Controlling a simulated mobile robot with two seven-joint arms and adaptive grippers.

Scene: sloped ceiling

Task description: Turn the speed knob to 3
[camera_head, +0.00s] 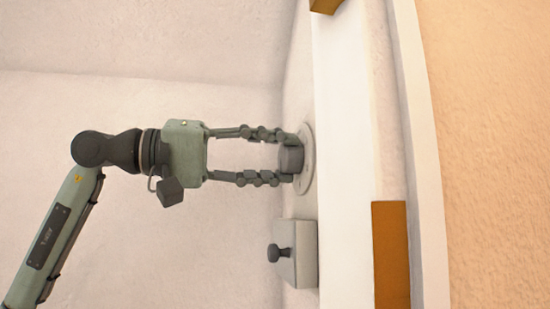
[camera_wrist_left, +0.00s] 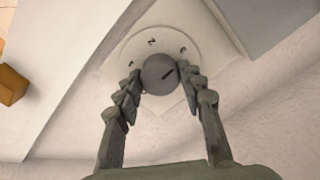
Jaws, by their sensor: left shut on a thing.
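The speed knob (camera_head: 291,159) is a grey round knob on a pale round dial plate (camera_head: 308,160) on the wall. In the left wrist view the knob (camera_wrist_left: 159,75) has a dark pointer line slanting up and right. Small dark marks ring the upper part of the dial (camera_wrist_left: 165,38); the middle one looks like a 2, the others are too small to read surely. The line points roughly toward the rightmost mark. My left gripper (camera_head: 291,160) is shut on the knob, one finger on each side; its fingers also show in the wrist view (camera_wrist_left: 159,88). My right gripper is out of view.
A grey box with a dark small knob (camera_head: 295,254) is mounted below the dial. A white beam (camera_head: 343,150) stands right of the dial. Brown blocks (camera_head: 391,255) sit at the beam's lower right and top. Left of the wall is free room.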

